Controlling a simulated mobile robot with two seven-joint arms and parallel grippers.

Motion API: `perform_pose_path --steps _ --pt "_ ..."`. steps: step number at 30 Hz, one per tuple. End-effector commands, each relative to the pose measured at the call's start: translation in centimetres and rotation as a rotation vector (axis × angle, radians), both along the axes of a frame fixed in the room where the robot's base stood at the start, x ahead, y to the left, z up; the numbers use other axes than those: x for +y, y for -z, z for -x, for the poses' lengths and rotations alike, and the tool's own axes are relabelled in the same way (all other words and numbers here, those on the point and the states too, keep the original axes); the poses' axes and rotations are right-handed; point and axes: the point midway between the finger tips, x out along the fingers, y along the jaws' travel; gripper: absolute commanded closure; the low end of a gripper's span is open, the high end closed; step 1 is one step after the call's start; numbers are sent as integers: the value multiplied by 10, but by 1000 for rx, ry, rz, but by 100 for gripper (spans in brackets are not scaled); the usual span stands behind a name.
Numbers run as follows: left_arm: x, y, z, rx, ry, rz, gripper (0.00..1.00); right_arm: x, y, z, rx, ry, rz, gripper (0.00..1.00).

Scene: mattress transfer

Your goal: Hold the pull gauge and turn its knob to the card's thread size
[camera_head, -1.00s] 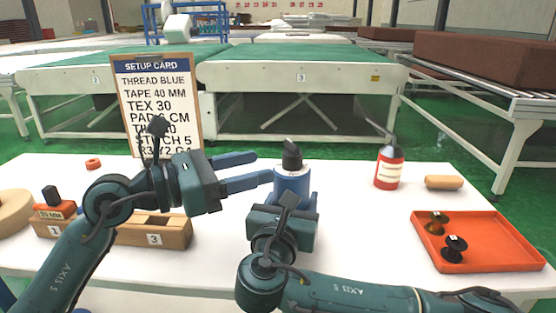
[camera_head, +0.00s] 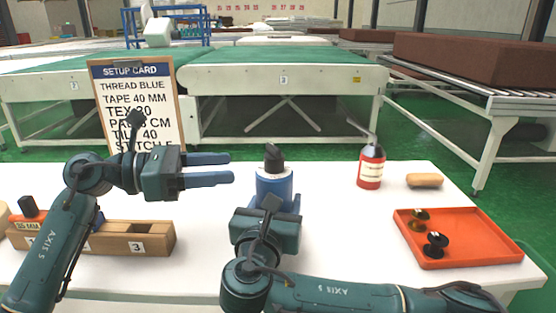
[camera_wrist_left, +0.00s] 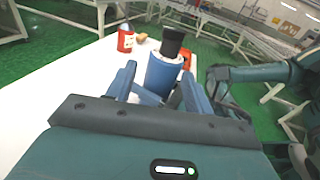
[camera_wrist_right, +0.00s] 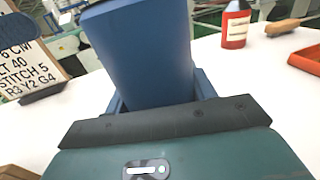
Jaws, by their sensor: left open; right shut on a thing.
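The pull gauge (camera_head: 274,186) is an upright blue cylinder with a black knob (camera_head: 273,157) on top. My right gripper (camera_head: 267,210) is shut around its body; the blue body (camera_wrist_right: 145,55) fills the right wrist view. My left gripper (camera_head: 230,168) is open, its two blue fingers pointing right, with a gap to the gauge in the head view. In the left wrist view the gauge (camera_wrist_left: 164,74) and knob (camera_wrist_left: 172,41) appear beyond and between the open fingers. The setup card (camera_head: 136,105) stands upright and reads TEX 30. The knob's markings cannot be read.
A wooden block tray (camera_head: 120,239) lies at the left under my left arm.

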Motion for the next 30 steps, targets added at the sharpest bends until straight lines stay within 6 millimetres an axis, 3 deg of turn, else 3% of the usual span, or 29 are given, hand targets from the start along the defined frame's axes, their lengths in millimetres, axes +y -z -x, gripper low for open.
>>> perform_pose_path --steps 7,11,24,30 --pt "2 -10 -3 -34 170 53 48 0 -2 0 -5 -1 -2 88" --pt "-8 -11 -3 -40 189 60 48 0 -2 0 -5 -1 -2 88" --pt "-90 -12 -7 -39 186 60 48 0 -2 0 -5 -1 -2 88" --pt "-112 -11 -9 -39 184 59 48 0 -2 0 -5 -1 -2 88"
